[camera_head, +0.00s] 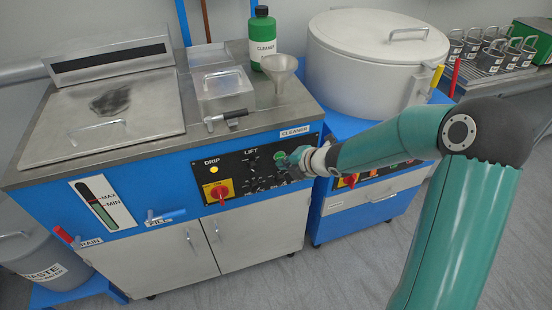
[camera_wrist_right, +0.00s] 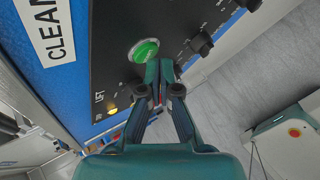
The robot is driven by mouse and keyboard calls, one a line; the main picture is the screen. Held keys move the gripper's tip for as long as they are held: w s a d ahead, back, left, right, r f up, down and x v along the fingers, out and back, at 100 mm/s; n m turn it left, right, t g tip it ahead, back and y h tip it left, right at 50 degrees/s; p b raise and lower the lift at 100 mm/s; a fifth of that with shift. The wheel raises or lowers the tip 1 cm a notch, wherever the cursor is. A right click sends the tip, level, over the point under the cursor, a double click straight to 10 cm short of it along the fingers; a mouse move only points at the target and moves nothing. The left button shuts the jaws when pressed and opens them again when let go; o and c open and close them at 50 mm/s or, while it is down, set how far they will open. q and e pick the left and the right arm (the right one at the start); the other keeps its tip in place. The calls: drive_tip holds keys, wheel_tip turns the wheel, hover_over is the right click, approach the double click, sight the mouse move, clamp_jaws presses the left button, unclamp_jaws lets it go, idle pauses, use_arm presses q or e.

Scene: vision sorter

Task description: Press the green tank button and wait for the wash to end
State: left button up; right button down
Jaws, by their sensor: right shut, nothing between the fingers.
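The green button (camera_wrist_right: 143,50) is round and sits on the black control panel (camera_wrist_right: 109,71); it appears lit in the wrist view. The tank lid (camera_head: 103,117) is closed. An amber lamp (camera_head: 213,198) glows under the DRIP label. My left gripper is not in view.
A red-yellow switch (camera_head: 219,190) and several black knobs share the panel. A round lidded vessel (camera_head: 368,62) stands to the right. Grey floor is free in front.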

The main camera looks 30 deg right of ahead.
drive_tip(key=shift+w+d, duration=0.1)
drive_tip(key=shift+w, duration=0.3)
idle(0.5)
drive_tip(key=shift+s, duration=0.1)
drive_tip(key=shift+s+b, duration=0.3)
drive_tip(key=shift+s, duration=0.05)
drive_tip(key=shift+s+a, duration=0.2)
drive_tip(key=shift+s, duration=0.2)
drive_tip(key=shift+s+a+b, duration=0.2)
drive_tip(key=shift+s+b, duration=0.25)
drive_tip(key=shift+s, duration=0.35)
drive_tip(key=shift+s+a+b, duration=0.15)
drive_tip(key=shift+s+b, duration=0.25)
drive_tip(key=shift+s, duration=0.45)
drive_tip(key=shift+s+a+b, duration=0.2)
drive_tip(key=shift+s+b, duration=0.25)
drive_tip(key=shift+s, duration=0.35)
